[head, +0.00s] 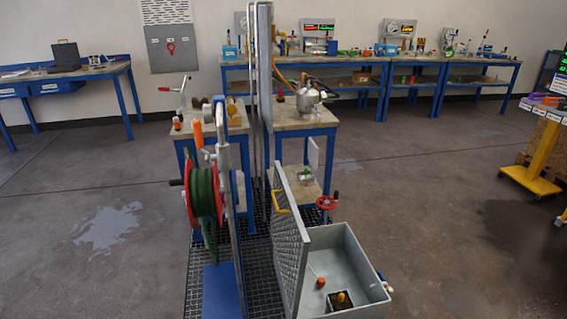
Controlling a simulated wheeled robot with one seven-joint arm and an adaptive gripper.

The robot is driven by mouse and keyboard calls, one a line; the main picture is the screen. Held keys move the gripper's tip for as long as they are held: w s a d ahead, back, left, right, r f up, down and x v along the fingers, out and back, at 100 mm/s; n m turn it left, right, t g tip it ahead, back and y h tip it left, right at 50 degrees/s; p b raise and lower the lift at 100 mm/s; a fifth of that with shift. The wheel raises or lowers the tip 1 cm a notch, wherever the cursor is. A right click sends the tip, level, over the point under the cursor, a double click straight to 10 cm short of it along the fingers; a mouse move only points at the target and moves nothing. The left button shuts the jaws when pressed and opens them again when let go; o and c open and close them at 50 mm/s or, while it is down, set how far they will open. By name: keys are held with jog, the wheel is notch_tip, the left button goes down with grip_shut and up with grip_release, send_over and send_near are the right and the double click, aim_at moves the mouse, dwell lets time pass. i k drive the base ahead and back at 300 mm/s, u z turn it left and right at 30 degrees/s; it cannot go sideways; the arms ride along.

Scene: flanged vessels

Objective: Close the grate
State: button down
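The grate (288,240) is a grey mesh panel standing open, nearly upright, along the left side of an open grey metal box (372,262) at the lower right of centre. A yellow handle (281,200) sticks out from the grate's left face near its top. Inside the box are an orange-red ball-like knob (320,282) on a thin rod and a dark block with a yellow knob (341,297). A red handwheel (327,202) stands at the box's back edge. My gripper does not show in this view.
A hose reel with green hose (204,192) on a blue stand is left of the grate, over dark floor grating (262,270). A tall grey panel (264,80) and two blue-legged tables stand behind. Open floor (430,210) lies right of the box.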

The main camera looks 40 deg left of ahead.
aim_at(292, 242)
jog(key=i, duration=0.9)
jog(key=u, duration=2.1)
